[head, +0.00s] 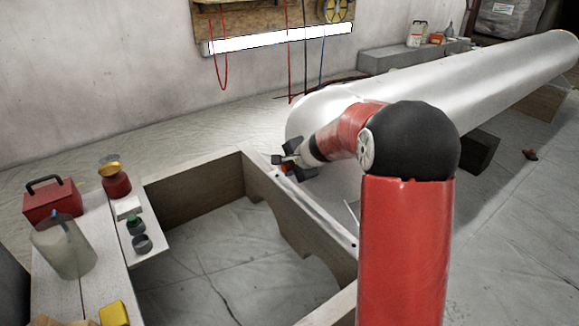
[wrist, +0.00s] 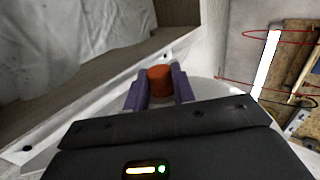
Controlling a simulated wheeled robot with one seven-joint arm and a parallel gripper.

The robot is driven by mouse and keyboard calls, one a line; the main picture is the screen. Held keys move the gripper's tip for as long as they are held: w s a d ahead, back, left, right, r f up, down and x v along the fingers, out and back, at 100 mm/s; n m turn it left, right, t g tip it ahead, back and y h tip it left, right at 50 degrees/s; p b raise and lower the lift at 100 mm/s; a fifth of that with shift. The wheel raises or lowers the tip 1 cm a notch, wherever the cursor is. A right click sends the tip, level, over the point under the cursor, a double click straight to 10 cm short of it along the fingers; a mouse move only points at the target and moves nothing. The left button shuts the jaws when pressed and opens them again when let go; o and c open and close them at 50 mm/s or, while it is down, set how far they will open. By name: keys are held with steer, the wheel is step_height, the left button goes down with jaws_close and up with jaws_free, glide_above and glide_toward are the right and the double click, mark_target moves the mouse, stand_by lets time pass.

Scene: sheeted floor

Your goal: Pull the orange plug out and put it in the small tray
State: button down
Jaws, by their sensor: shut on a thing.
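The orange plug (wrist: 159,78) shows in the wrist view between the two purple fingers of my gripper (wrist: 159,86), which is shut on it. In the head view my gripper (head: 284,163) is at the near end of the long white cylinder, close to the wooden frame's upper right rail. A small orange patch shows by the fingers there. I cannot tell whether the plug is still seated in a hole. A small white, flat, square piece (head: 128,207), perhaps the small tray, lies on the light board at the left.
The white cylinder (head: 470,88) runs back to the right. An open wooden frame (head: 196,190) surrounds bare sheeted floor. Near the white piece stand a red bottle (head: 116,184), a green-capped jar (head: 135,225), a grey cup (head: 142,245), a red box (head: 52,202) and a clear jug (head: 64,246).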

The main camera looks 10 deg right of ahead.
steer(key=shift+a, duration=0.15)
steer(key=shift+s+a, duration=0.3)
steer(key=shift+a, duration=0.35)
steer(key=shift+s+a, duration=0.15)
steer(key=shift+a, duration=0.15)
steer(key=shift+s+a+b, duration=0.15)
steer(key=shift+s+a, duration=0.1)
steer(key=shift+a, duration=0.4)
steer(key=shift+s+a+b, duration=0.15)
steer(key=shift+s+a, duration=0.1)
steer(key=shift+a, duration=0.35)
steer(key=shift+a, duration=0.1)
steer(key=shift+s+a, duration=0.4)
steer(key=shift+a, duration=0.5)
steer(key=shift+s+a, duration=0.35)
steer(key=shift+a, duration=0.5)
